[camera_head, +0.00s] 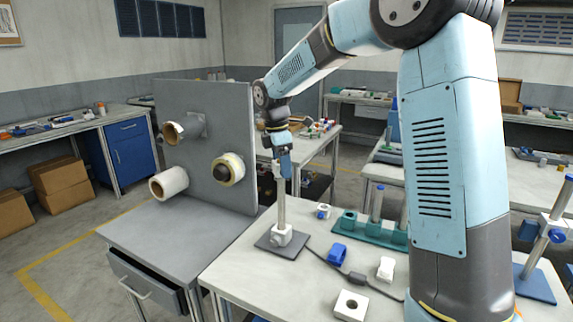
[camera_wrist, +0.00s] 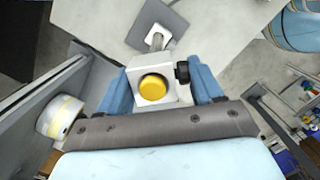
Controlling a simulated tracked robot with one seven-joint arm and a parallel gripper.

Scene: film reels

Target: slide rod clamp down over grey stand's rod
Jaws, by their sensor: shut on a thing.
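My gripper (camera_head: 284,160) is shut on the rod clamp (camera_wrist: 171,94), a pale grey block with a black knob on its right side in the wrist view. The blue fingers (camera_wrist: 160,92) press it from both sides. A yellow round face shows inside the clamp's hole, apparently the rod's tip. The grey stand (camera_head: 268,243) has a flat dark grey base, a white foot and an upright pale rod (camera_head: 281,208). The gripper is above this rod, in line with it in the head view. The fingers mostly hide the clamp there, and how far the rod is inside cannot be told.
A grey upright panel (camera_head: 215,115) with film rolls stands left of the gripper. A green rack (camera_head: 372,231), a blue clip (camera_head: 337,253), white blocks (camera_head: 351,305) and a cable lie on the table. A blue-based stand (camera_head: 537,283) is at right.

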